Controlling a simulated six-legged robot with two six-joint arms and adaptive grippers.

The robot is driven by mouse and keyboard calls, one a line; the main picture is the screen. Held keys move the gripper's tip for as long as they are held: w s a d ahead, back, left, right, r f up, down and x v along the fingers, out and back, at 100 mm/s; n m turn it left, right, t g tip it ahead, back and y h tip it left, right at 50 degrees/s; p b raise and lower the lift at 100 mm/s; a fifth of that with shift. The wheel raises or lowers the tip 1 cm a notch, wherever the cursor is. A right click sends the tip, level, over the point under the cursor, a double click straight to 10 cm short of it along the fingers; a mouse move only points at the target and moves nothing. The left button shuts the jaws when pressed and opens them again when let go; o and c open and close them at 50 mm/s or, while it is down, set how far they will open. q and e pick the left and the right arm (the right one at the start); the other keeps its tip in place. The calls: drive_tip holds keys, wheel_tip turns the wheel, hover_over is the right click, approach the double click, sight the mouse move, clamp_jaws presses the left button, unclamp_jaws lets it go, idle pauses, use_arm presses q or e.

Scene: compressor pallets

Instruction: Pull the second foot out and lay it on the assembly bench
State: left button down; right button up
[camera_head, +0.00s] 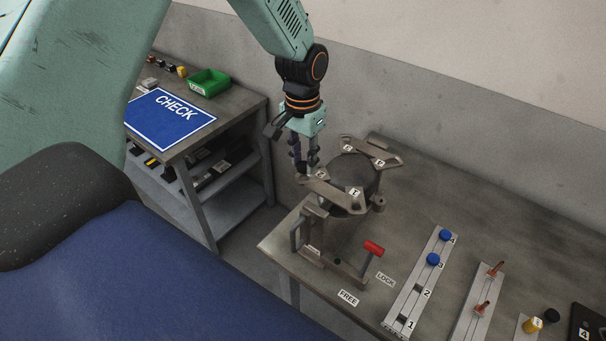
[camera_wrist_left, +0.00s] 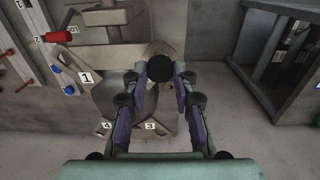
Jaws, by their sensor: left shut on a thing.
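The compressor (camera_head: 346,200) stands upside down or upright, I cannot tell which, in a grey fixture on the assembly bench (camera_head: 410,185). Its two metal foot plates carry number labels; the near plate (camera_head: 335,194) also shows in the left wrist view (camera_wrist_left: 105,57). My left gripper (camera_head: 306,170) is at the left end of the near plate, by label 2. In the left wrist view its fingers (camera_wrist_left: 168,75) are shut on a round black foot (camera_wrist_left: 158,66). Whether the foot is clear of its hole is hidden. My right gripper is not in view.
A red-handled lever (camera_head: 373,248) stands by LOCK and FREE labels. A numbered rail (camera_head: 408,306) holds two blue caps; another rail with copper-coloured pieces is beside it. A side table with a blue CHECK mat (camera_head: 168,128) and green bin (camera_head: 209,82) is left.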

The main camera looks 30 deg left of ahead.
sight(303, 165)
use_arm(q)
drive_tip(key=shift+r, duration=1.55)
drive_tip(key=shift+r, duration=0.15)
